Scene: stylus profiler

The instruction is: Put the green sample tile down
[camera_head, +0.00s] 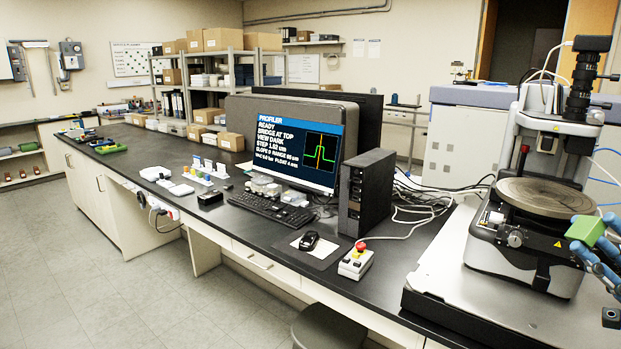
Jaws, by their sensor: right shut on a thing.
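The green sample tile (586,231) is at the right edge of the head view, held in my right gripper (590,238). The blue fingers are shut on it, one above and one below, and the rest of the gripper is cut off by the frame edge. The tile is in front of and to the right of the stylus profiler (520,250), near its round stage (540,196). It appears held in the air; the exact gap to the profiler is hard to tell. My left gripper is not in view.
The profiler's camera column (578,80) rises behind the stage. A grey slab (440,270) lies under the profiler. To the left are a control box with a red button (356,260), a computer tower (366,195), a monitor (300,145) and a keyboard (270,208). Cables lie behind the tower.

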